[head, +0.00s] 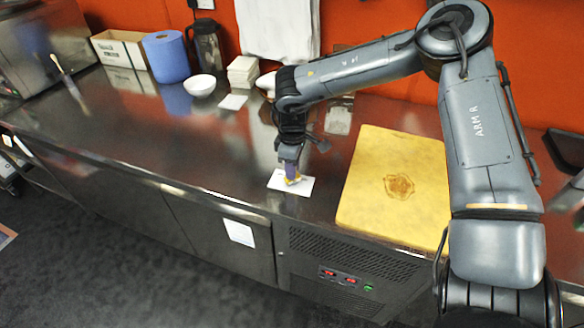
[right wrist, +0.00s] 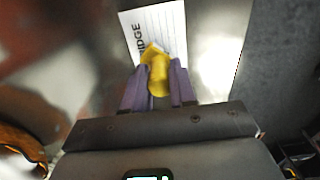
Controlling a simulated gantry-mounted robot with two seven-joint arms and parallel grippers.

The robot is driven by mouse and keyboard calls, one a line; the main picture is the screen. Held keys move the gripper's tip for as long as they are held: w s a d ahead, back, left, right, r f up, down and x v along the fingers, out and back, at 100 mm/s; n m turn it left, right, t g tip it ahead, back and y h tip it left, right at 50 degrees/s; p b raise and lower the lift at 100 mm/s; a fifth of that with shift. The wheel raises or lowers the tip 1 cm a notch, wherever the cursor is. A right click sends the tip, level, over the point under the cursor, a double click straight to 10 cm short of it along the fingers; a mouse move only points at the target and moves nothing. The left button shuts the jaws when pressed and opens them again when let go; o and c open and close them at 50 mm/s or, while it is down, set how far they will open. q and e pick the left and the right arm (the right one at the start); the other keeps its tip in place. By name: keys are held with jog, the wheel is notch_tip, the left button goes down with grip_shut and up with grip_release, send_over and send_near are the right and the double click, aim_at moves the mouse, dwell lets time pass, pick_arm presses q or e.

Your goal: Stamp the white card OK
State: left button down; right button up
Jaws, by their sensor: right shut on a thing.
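The white card (head: 304,187) lies flat on the steel counter near its front edge, left of the yellow board. In the right wrist view the card (right wrist: 160,22) shows printed lines and part of a word ending in "IDGE". My right gripper (head: 289,173) points down over the card, its purple fingers shut on a small yellow stamp (right wrist: 158,72). The stamp (head: 292,181) is at or just above the card; I cannot tell if it touches. Its lower face and any mark beneath are hidden. My left gripper is not in view.
A yellow board (head: 392,160) with a brown mark lies right of the card. The counter left of the card is clear.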

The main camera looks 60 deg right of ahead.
jog(key=shift+w+r+p, duration=0.1)
jog(key=shift+r+p, duration=1.05)
jog(key=shift+r, duration=1.9)
